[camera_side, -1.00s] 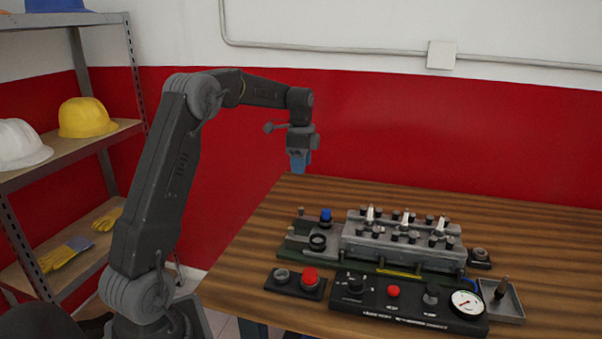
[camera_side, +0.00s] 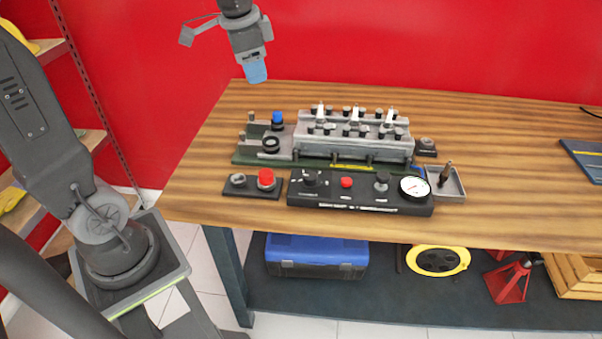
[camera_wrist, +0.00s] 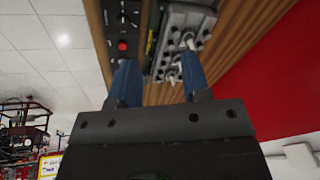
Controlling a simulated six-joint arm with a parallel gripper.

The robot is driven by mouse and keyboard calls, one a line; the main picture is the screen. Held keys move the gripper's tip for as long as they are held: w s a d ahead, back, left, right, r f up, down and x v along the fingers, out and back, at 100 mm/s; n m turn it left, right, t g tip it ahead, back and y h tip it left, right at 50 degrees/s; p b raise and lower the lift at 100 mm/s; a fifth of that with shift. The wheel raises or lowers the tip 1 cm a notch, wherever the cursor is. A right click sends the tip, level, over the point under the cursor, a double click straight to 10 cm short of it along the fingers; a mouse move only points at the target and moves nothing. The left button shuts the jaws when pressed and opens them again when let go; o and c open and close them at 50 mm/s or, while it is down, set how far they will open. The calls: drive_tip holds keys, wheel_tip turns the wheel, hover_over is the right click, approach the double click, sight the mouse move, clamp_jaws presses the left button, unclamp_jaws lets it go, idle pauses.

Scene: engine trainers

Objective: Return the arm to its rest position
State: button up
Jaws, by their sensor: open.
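My gripper (camera_side: 256,72) hangs in the air at the top of the side view, above and behind the far left edge of the wooden table (camera_side: 520,130). Its blue fingers point down and hold nothing. In the wrist view the two blue fingers (camera_wrist: 160,80) stand apart with a clear gap between them. The grey engine block trainer (camera_side: 355,145) stands on the table, apart from my gripper. It also shows between and beyond the fingers in the wrist view (camera_wrist: 183,40).
In front of the engine block are a black control panel (camera_side: 330,200) with a gauge, a small box with a red button (camera_side: 266,178) and a grey tray (camera_side: 450,187). A blue toolbox (camera_side: 316,255) sits under the table. A metal shelf (camera_side: 95,110) stands at the left.

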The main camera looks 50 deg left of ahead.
drive_tip(key=s+d+f+n+t, duration=0.1)
drive_tip(key=s+d+n, duration=0.1)
drive_tip(key=s+d, duration=0.3)
drive_tip(key=s+d+f+n+t, duration=0.2)
drive_tip(key=s+d, duration=0.4)
drive_tip(key=s, duration=0.3)
drive_tip(key=shift+s+f+n+h, duration=0.3)
drive_tip(key=shift+s+h, duration=0.1)
